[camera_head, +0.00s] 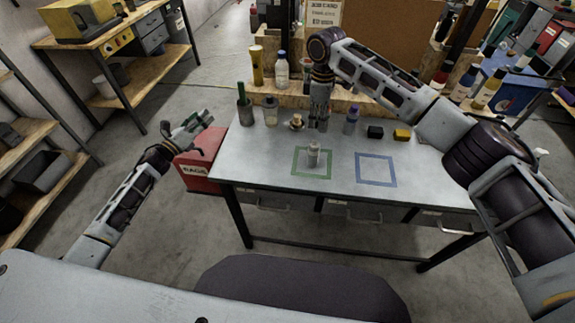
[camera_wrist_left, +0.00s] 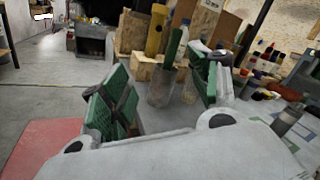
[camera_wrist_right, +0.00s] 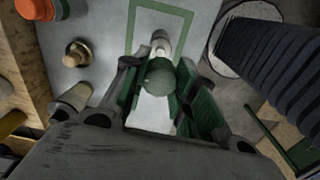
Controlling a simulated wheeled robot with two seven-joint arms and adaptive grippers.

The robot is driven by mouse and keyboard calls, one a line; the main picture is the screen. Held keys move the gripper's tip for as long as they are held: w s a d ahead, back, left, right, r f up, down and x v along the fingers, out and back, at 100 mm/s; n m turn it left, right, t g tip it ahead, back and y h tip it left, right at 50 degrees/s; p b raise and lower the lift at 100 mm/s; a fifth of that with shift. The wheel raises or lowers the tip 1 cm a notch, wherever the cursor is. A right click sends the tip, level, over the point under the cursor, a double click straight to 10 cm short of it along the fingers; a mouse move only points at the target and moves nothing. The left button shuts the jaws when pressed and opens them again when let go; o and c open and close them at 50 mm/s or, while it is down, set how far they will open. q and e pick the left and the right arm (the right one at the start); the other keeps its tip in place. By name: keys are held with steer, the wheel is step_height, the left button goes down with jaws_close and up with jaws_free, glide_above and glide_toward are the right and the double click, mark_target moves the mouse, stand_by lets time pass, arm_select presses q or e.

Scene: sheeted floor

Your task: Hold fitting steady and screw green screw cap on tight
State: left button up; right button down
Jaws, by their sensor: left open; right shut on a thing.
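The pale grey fitting (camera_head: 314,157) stands upright inside the green square outline on the table. It also shows in the right wrist view (camera_wrist_right: 160,42). My right gripper (camera_head: 319,122) points down just behind the fitting, above the table. It is shut on the round green screw cap (camera_wrist_right: 160,75), which shows between its green pads in the right wrist view. In the head view I cannot make out the cap. The cap and fitting look apart. My left gripper (camera_head: 200,121) is open and empty, near the table's left edge above the red bin, away from the fitting.
A red rags bin (camera_head: 200,165) is at the table's left. The blue square (camera_head: 376,183) is empty.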

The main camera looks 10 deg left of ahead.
arm_select(q)
steer(key=s+d+f+m+g+h, duration=0.25)
steer(key=d+m, duration=0.25)
steer(key=d, duration=1)
steer(key=m+g+h, duration=0.2)
steer(key=m+h, duration=0.1)
steer(key=m, duration=0.2)
glide_toward(310, 151)
steer(key=shift+f, duration=0.1)
steer(key=shift+w+d, duration=0.15)
steer(key=shift+x, duration=5.85)
steer(key=shift+f, duration=0.1)
steer(key=c, duration=1.3)
